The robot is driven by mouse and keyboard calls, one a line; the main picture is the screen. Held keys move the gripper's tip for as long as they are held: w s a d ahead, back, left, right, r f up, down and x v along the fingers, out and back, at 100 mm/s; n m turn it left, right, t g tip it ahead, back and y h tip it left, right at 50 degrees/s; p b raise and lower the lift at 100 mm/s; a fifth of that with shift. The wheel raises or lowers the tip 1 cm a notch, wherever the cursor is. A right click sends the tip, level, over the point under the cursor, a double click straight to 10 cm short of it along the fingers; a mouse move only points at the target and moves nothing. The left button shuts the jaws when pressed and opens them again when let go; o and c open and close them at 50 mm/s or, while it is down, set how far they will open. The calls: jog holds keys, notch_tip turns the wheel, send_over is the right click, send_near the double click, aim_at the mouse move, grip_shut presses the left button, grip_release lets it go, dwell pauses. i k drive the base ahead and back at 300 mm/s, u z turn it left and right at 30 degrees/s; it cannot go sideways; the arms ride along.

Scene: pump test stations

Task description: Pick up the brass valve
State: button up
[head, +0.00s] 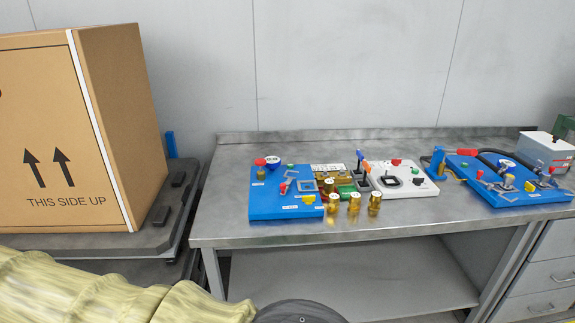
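Several small brass pieces stand close together on the steel table (420,218), between the left blue board and the white board. One brass piece (375,204) stands at the front right of the group, with another (354,205) just left of it. A third (333,206) stands beside the left blue board's edge, and more are behind it. They are small in the picture, and I cannot tell which one is the brass valve. My gripper is not in view.
The left blue board (270,207), white board (420,187) and right blue board (520,198) carry fittings. A grey box (540,146) stands at the back right. A large cardboard box (125,110) is left of the table. The table's front strip is clear.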

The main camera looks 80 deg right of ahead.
aim_at(328, 188)
jog(key=i, duration=0.4)
jog(key=z, duration=2.3)
